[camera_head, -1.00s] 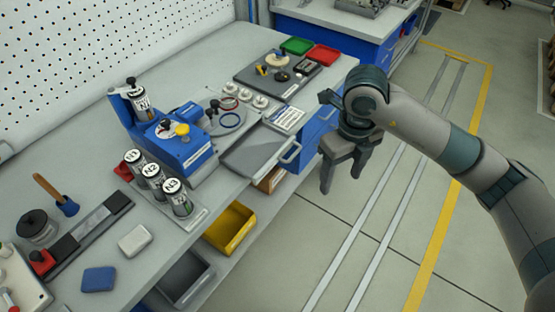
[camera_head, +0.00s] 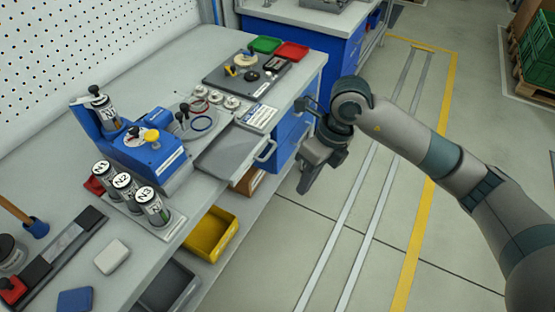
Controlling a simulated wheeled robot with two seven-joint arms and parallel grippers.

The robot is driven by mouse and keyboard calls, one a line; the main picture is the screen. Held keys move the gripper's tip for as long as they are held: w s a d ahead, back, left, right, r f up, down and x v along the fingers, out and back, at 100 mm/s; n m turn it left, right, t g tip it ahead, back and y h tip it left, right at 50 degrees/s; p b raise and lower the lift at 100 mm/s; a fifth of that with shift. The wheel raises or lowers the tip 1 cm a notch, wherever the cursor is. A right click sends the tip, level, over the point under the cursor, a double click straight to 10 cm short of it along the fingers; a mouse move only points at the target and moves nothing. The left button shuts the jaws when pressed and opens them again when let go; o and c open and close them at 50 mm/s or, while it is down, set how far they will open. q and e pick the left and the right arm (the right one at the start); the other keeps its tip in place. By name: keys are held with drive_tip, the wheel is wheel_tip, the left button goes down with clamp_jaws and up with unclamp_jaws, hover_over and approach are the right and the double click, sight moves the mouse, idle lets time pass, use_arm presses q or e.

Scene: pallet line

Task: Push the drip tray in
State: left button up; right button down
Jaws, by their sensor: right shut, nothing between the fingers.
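The drip tray (camera_head: 226,152) is a flat grey tray with a handle (camera_head: 266,151) at its front. It sticks out past the bench's front edge, beside the blue machine (camera_head: 150,150). My right gripper (camera_head: 304,189) is shut and empty. It hangs fingers down over the aisle, to the right of the tray handle and apart from it. My left gripper is not in view.
Canisters N1, N2 and N3 (camera_head: 150,207) stand in a holder on the bench, left of the tray. A yellow bin (camera_head: 211,234) and a dark bin (camera_head: 167,288) sit below the bench edge. Blue drawers (camera_head: 290,130) are behind the tray. The aisle floor is clear.

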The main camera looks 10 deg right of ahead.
wheel_tip(320, 180, down, 6)
drive_tip(key=w+a+n+t+y+b, duration=0.1)
drive_tip(key=w+n+t+y+b, duration=0.15)
drive_tip(key=y+b, duration=0.4)
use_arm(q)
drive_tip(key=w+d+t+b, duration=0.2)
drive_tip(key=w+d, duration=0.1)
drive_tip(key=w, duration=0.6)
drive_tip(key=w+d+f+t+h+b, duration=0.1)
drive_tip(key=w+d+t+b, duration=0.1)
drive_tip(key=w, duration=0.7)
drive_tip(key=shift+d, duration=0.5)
use_arm(e)
drive_tip(key=w+d+n+t+y, duration=0.1)
drive_tip(key=w+d+t+y, duration=0.2)
drive_tip(key=w+d+t, duration=0.3)
drive_tip(key=d+t, duration=0.1)
drive_tip(key=d, duration=0.2)
drive_tip(key=shift+w+a+r, duration=0.1)
drive_tip(key=shift+w+a, duration=0.05)
